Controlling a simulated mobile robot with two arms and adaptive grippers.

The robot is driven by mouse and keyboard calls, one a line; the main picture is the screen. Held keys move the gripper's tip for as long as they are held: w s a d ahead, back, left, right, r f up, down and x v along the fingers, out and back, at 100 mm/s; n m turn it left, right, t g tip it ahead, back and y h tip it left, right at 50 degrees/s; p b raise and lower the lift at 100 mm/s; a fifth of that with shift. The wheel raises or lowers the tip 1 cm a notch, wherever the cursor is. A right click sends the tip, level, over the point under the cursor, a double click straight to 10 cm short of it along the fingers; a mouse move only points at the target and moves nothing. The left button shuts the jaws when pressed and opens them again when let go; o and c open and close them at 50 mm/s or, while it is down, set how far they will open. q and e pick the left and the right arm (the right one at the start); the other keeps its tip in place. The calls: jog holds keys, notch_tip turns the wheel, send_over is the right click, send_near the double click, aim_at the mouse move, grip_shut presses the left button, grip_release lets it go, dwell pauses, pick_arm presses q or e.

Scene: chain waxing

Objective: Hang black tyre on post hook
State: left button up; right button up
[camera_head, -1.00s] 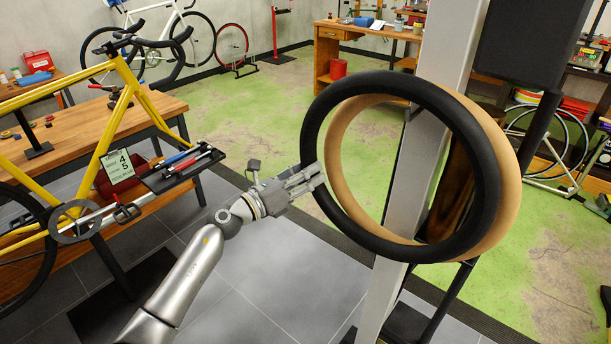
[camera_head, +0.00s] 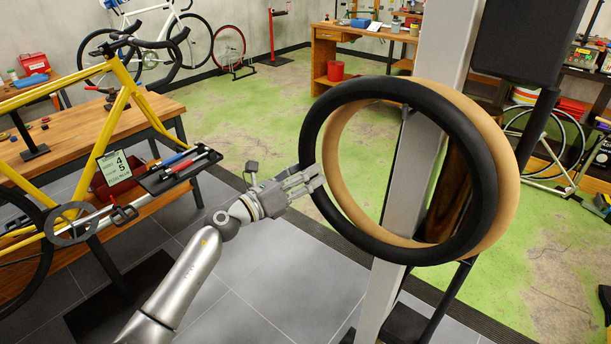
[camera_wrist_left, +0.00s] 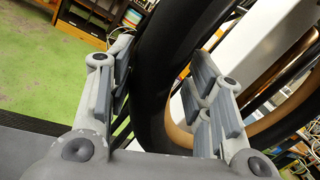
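The black tyre (camera_head: 312,135) stands upright as a large ring in front of a tan tyre (camera_head: 516,165), at the grey post (camera_head: 408,180). The post passes behind the black ring's opening. The hook is not clearly visible, so I cannot tell whether the black tyre rests on it. My left gripper (camera_head: 318,182) is at the black tyre's left side. In the left wrist view the black tyre (camera_wrist_left: 165,60) runs between the two fingers of the left gripper (camera_wrist_left: 163,65), close to both pads. Whether they press on it is unclear. My right gripper is not in view.
A wooden bench (camera_head: 163,108) with a yellow bike (camera_head: 108,135) and a tool tray (camera_head: 180,172) stands at left. A dark box-like object (camera_head: 530,40) is beside the post at upper right. The green floor (camera_head: 240,125) between bench and post is open.

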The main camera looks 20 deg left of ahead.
pick_arm(q)
jog(key=shift+o, duration=0.7)
jog(key=shift+f, duration=0.1)
jog(key=shift+s, duration=0.1)
